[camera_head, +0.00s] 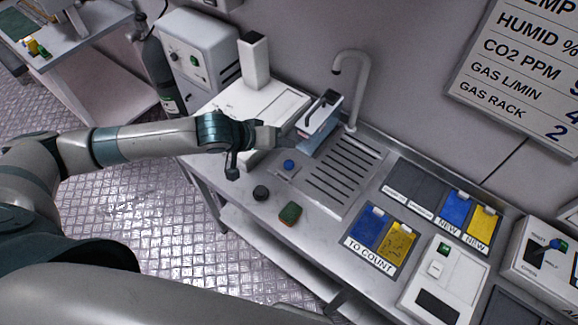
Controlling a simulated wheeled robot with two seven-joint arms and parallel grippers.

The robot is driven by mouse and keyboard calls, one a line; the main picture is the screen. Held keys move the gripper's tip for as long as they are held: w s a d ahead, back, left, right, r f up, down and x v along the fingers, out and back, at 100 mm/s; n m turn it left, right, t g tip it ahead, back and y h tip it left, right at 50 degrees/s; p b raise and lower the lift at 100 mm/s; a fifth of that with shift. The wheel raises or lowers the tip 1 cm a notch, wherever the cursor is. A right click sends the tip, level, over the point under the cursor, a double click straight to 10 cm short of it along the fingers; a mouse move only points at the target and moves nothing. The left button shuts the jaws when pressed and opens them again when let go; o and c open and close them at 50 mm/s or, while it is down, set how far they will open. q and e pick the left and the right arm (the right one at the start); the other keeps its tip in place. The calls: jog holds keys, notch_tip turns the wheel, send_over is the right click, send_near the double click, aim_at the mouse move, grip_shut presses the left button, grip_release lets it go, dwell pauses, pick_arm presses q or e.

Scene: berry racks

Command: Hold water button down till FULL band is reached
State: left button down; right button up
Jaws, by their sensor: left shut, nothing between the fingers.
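A blue round button (289,164) sits on the bench left of the slotted drain grille (340,178); I take it as the water button. A pale clear-walled vessel with a dark top and a blue area (318,124) stands at the back of the grille, near the grey curved tap (361,85). No FULL band can be made out, nor the water level. My left gripper (284,137) is shut and empty, beside the vessel's left side and behind the button in the picture, apart from the button. Whether it touches the vessel I cannot tell. My right gripper is out of view.
A white device with a upright block (254,62) stands behind my left gripper. A dark round knob (261,193) and a green-brown sponge (290,213) lie near the front edge. Blue and yellow cards fill the TO COUNT tray (356,241) to the right.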

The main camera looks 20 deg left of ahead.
aim_at(285, 166)
pick_arm(q)
notch_tip(285, 166, down, 3)
jog(key=b, duration=0.2)
jog(key=shift+f+b, duration=0.1)
jog(key=shift+b, duration=0.25)
jog(key=shift+f+b, duration=0.35)
jog(key=shift+f, duration=0.8)
dwell(0.7)
jog(key=shift+f, duration=0.45)
jog(key=shift+f, duration=0.1)
dwell(0.5)
jog(key=shift+f, duration=0.45)
dwell(3.9)
